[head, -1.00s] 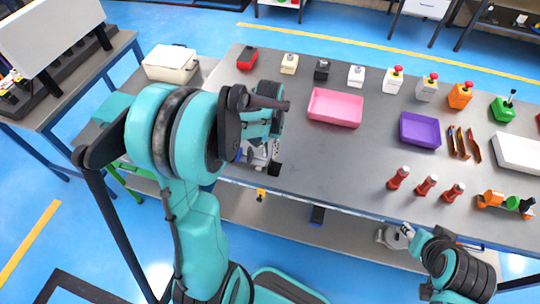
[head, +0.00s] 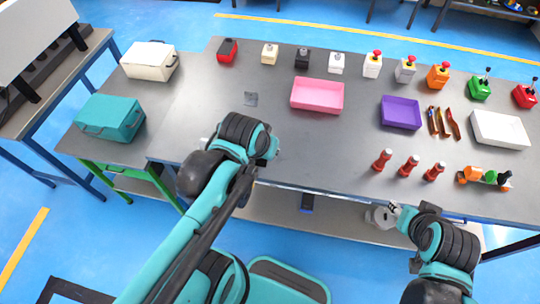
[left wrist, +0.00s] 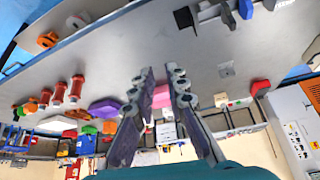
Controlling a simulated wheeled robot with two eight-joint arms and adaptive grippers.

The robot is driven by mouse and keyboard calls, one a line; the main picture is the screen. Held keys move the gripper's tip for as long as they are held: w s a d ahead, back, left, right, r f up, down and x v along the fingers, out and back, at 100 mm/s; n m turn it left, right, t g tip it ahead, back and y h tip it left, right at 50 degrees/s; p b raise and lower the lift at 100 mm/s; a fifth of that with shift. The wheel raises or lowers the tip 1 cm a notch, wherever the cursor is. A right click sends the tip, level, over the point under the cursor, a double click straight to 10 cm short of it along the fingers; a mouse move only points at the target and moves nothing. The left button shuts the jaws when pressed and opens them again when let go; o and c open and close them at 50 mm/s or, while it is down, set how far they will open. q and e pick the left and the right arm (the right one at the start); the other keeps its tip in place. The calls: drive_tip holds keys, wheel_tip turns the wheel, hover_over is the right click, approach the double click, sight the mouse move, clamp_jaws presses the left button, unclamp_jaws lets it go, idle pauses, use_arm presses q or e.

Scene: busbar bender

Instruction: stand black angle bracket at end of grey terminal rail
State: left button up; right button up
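In the left wrist view, the grey terminal rail (left wrist: 212,13) lies at the top edge with a blue part at its right end. The black angle bracket (left wrist: 184,18) is at the rail's left end; whether they touch is unclear. My left gripper (left wrist: 160,76) is open, with nothing between its fingers, and apart from both. In the head view my left arm hides the rail and most or all of the bracket. My right gripper (head: 400,214) is off the table's front edge; its fingers are too small to read.
A pink tray (head: 317,95), a purple tray (head: 401,112) and a white box (head: 499,129) stand on the table. Three red parts (head: 408,165) are near the front right. A small grey plate (head: 250,99) lies left of the pink tray. A teal case (head: 112,118) is at left.

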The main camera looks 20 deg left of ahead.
use_arm(q)
drive_tip(key=shift+s+d+m+t, duration=0.3)
drive_tip(key=shift+s+d+t, duration=0.45)
drive_tip(key=shift+s, duration=0.2)
drive_tip(key=shift+f, duration=0.15)
